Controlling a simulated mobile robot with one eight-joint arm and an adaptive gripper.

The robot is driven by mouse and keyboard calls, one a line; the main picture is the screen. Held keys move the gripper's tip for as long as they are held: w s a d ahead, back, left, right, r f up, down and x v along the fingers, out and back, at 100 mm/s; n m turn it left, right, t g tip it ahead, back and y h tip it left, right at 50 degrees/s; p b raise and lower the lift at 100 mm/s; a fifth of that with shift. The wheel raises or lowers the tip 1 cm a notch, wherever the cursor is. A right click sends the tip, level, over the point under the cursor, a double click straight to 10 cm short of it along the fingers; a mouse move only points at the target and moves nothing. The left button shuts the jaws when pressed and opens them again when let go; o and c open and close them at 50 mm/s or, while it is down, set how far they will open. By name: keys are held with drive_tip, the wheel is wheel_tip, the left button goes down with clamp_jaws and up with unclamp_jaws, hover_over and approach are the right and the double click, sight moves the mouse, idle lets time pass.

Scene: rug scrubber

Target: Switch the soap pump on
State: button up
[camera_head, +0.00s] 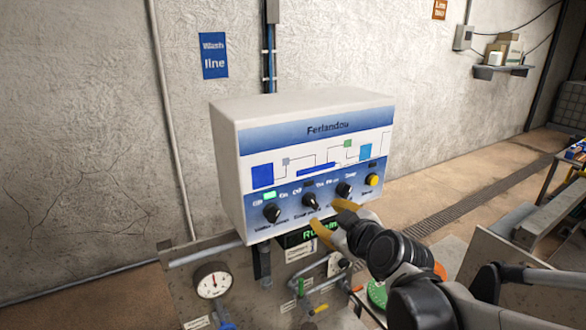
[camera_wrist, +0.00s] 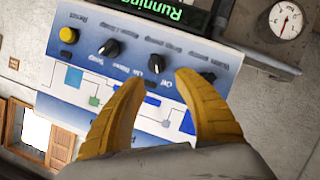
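The white and blue control box (camera_head: 225,150) hangs on the wall with a row of three black knobs. The middle one, labelled as the soap pump knob (camera_head: 311,201), has a dark lamp above it. Its exact pointer angle is hard to read. It also shows in the wrist view (camera_wrist: 158,64), where the panel appears upside down. My gripper (camera_head: 328,214) is open, with its yellow fingers in front of the panel's lower edge. In the wrist view, the fingertips (camera_wrist: 161,82) are spread, with the soap pump knob just beyond the gap. Nothing is held.
The left knob (camera_head: 272,212) has a lit green lamp above it. The right knob (camera_head: 344,190) and yellow button (camera_head: 372,180) are close to my gripper. A green "Running" display (camera_wrist: 155,8) sits under the panel. A pressure gauge (camera_head: 212,281) and pipes are below.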

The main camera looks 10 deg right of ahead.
sight(314, 202)
drive_tip(key=x, duration=1)
drive_tip(key=shift+w+d+r, duration=0.25)
drive_tip(key=shift+w+d, duration=0.05)
drive_tip(key=shift+w, duration=0.25)
drive_tip(key=shift+s, duration=0.1)
clamp_jaws()
